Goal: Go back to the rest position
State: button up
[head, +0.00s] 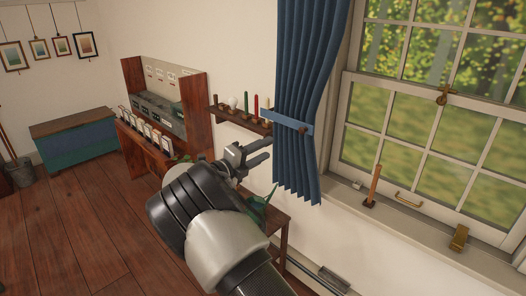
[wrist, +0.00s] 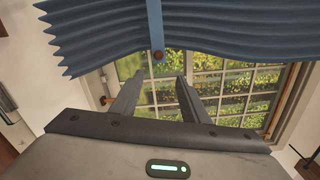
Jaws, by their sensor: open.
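My gripper (head: 262,153) is at the end of my raised arm, in the middle of the head view. It is open and empty. In the wrist view my gripper (wrist: 157,82) shows its two fingers apart, with nothing between them but the window behind. The fingertips point toward the blue curtain (head: 307,85) and its tieback (head: 287,123). In the wrist view the curtain (wrist: 215,28) hangs across the top, with a blue strap (wrist: 155,25) and a brown knob (wrist: 158,56). I cannot tell how far the fingertips are from the curtain.
A small wall shelf (head: 238,121) with candles is just behind my gripper. A small table (head: 284,222) stands under it, partly hidden by my arm. The window sill (head: 420,228) is at the right. A blue chest (head: 75,143) and a wooden cabinet (head: 195,100) stand left. The floor (head: 75,235) at the left is clear.

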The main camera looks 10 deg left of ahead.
jog(key=s+d+r+m+g+y, duration=0.1)
jog(key=s+d+r+m+g, duration=0.15)
jog(key=s+d+m, duration=0.4)
jog(key=s+d+r+m+g+y, duration=0.15)
jog(key=s+d+m+g, duration=0.25)
jog(key=d+m, duration=0.5)
jog(key=s+d+r+m+g+y, duration=0.1)
jog(key=s+d+r+m+g, duration=0.1)
jog(key=s+d+m+g, duration=0.5)
jog(key=s+r+m+t+y, duration=0.2)
jog(key=s+m+t+y, duration=0.3)
jog(key=s+m, duration=1.6)
jog(key=s+y, duration=0.2)
jog(key=s, duration=0.2)
jog(key=shift+s+d, duration=0.2)
jog(key=shift+d, duration=0.05)
jog(key=shift+r+y, duration=0.1)
jog(key=shift+y, duration=0.15)
